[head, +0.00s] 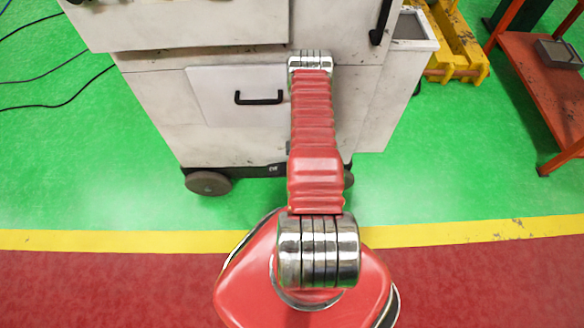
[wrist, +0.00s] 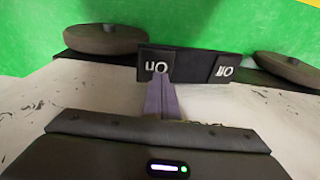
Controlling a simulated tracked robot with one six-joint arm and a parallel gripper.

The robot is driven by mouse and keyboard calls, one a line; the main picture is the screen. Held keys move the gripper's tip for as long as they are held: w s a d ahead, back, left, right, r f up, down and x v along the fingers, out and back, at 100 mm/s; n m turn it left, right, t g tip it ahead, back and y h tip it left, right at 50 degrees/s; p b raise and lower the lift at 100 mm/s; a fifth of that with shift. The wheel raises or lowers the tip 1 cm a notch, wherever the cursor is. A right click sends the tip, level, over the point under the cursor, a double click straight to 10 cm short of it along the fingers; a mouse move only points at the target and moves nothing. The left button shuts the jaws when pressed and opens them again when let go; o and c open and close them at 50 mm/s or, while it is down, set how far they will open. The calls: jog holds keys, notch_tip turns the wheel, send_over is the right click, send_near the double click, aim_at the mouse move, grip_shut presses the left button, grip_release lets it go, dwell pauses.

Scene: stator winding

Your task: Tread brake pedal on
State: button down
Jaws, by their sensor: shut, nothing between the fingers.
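In the wrist view, the machine's base is seen inverted, with a dark pedal bar (wrist: 198,66) between two wheels. The brake pedal's on side (wrist: 157,64) is the left block, with white lettering that reads like "On" upside down. A second lettered block (wrist: 224,70) is at the right; its lettering is unclear. My gripper (wrist: 159,82) is shut and empty, its purple-grey fingers pointing at the lower edge of the on side. I cannot tell whether they touch. In the head view, a bit of the dark pedal (head: 274,169) shows left of my red arm, which hides my gripper.
The off-white machine (head: 160,110) stands on wheels (head: 208,183) on green floor, with a black drawer handle (head: 259,97). A yellow line (head: 130,241) crosses the floor. A yellow stand (head: 455,55) and a red rack (head: 545,90) stand at the right. Cables (head: 60,100) lie at the left.

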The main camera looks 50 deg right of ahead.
jog(key=shift+f, duration=1.15)
dwell(1.5)
jog(key=shift+r, duration=3.55)
